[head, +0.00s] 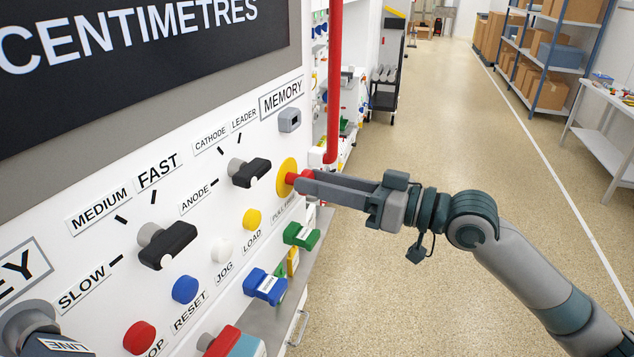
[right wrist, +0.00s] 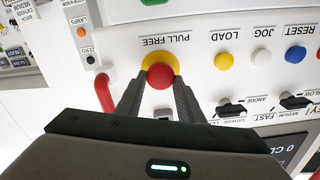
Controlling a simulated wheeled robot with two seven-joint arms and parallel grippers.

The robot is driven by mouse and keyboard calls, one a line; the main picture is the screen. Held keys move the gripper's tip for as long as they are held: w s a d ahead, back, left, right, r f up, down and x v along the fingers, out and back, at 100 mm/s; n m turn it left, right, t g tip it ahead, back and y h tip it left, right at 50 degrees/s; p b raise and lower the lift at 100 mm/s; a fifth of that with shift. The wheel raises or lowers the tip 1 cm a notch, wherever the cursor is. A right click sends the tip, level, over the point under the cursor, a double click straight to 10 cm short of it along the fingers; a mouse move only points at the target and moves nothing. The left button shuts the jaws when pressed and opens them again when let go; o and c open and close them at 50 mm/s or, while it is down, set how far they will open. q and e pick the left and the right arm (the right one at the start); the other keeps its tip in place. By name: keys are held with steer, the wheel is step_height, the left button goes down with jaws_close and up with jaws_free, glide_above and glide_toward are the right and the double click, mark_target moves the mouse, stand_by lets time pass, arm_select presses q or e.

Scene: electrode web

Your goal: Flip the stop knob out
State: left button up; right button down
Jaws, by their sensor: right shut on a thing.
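The stop knob is a red mushroom knob (head: 291,178) on a round yellow disc (head: 284,168), low on the right side of the white panel. My right gripper (head: 304,182) reaches in from the right and is shut on it. In the right wrist view the red knob (right wrist: 160,77) sits between the two dark fingertips (right wrist: 160,86), in front of the yellow disc and the words PULL FREE. In the head view the fingers hide part of the knob. How far it stands out from the disc is hard to tell. My left gripper is not in view.
Black selector knobs (head: 167,244) and yellow, white, blue and red (head: 139,338) buttons stick out of the panel to the left. Green and blue connectors (head: 265,286) sit below. A red pipe (head: 334,80) stands behind the panel edge. The floor to the right is clear.

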steer(key=c, duration=1.3)
jaws_free()
steer(key=shift+c, duration=0.2)
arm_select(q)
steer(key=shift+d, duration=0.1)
arm_select(e)
steer(key=shift+o, duration=0.7)
steer(key=shift+s+d, duration=0.1)
steer(key=shift+d, duration=0.15)
steer(key=shift+a, duration=0.1)
arm_select(q)
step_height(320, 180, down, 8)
steer(key=b, duration=0.8)
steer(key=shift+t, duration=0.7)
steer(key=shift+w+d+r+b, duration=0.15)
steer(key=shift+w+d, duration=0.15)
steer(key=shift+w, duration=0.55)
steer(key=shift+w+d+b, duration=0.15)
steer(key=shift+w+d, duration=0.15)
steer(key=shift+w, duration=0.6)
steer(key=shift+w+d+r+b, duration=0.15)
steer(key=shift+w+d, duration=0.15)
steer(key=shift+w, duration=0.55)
arm_select(e)
steer(key=v, duration=1.7)
steer(key=shift+s+d, duration=0.15)
steer(key=shift+d, duration=0.15)
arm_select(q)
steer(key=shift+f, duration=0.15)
